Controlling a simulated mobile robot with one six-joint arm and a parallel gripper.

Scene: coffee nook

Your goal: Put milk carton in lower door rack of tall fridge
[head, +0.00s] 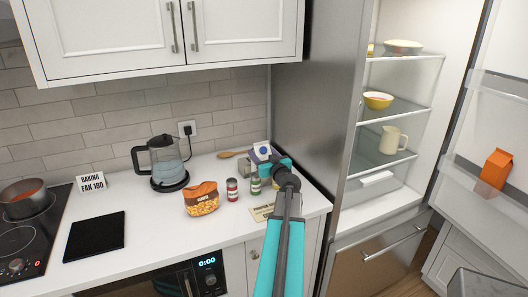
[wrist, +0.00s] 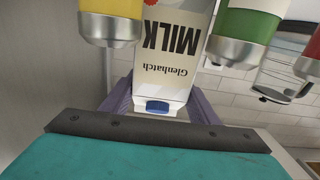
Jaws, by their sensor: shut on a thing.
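The milk carton (head: 262,149) stands at the back right of the counter, white with blue, partly hidden by my arm. In the wrist view the carton (wrist: 170,72) appears upside down, with its MILK lettering and blue cap showing. My gripper (head: 272,166) is shut on it, with its purple fingers on both sides of the carton in the wrist view (wrist: 158,98). The tall fridge (head: 350,120) stands open at the right. Its door carries an upper rack (head: 500,84) and a lower rack (head: 462,172), which holds an orange carton (head: 495,170).
A green can (head: 256,186), a red can (head: 232,189) and an orange snack bag (head: 202,199) stand close to the gripper. A yellow can (wrist: 108,20) is near the carton. A kettle (head: 166,162) is farther left. The fridge side wall (head: 310,110) borders the counter. The lower rack has free room left of the orange carton.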

